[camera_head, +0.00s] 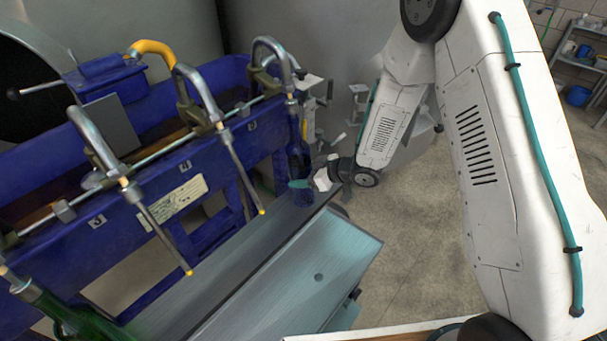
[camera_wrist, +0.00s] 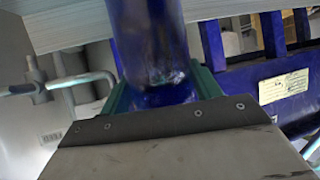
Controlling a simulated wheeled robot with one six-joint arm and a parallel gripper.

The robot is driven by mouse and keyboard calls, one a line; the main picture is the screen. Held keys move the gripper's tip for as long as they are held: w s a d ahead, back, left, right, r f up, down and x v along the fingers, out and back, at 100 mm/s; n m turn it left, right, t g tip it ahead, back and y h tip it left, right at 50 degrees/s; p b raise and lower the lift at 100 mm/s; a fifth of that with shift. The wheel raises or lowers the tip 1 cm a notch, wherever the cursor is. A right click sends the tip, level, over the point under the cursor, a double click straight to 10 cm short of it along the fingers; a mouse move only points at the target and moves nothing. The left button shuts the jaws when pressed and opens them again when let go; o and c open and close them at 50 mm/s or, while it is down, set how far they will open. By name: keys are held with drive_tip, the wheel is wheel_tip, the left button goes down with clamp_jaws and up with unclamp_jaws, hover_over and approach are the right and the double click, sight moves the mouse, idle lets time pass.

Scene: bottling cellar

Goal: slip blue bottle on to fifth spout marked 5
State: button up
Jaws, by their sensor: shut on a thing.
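The blue bottle (camera_head: 299,160) stands roughly upright at the far right end of the blue filling machine. My gripper (camera_head: 303,184) is shut on its lower body; in the wrist view the bottle (camera_wrist: 147,35) sits between the teal jaw pads (camera_wrist: 160,90). The bottle's neck is directly under the farthest spout (camera_head: 291,88), and no bare tube shows below that spout's collar. The tube appears to be inside the neck, though the glass is too dark to be sure.
Two bare spouts (camera_head: 160,228) (camera_head: 240,172) with yellow tips hang nearer. A green bottle (camera_head: 65,308) is at the near left spout. A grey shelf (camera_head: 240,262) runs below the spouts. Floor (camera_head: 425,240) to the right is clear.

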drive_tip(key=shift+f, duration=0.35)
idle(0.3)
drive_tip(key=o, duration=1.4)
drive_tip(key=shift+c, duration=0.2)
drive_tip(key=shift+s+f, duration=0.1)
drive_tip(key=shift+d, duration=0.1)
drive_tip(key=v, duration=0.7)
drive_tip(key=shift+d+r, duration=0.2)
drive_tip(key=shift+d, duration=0.05)
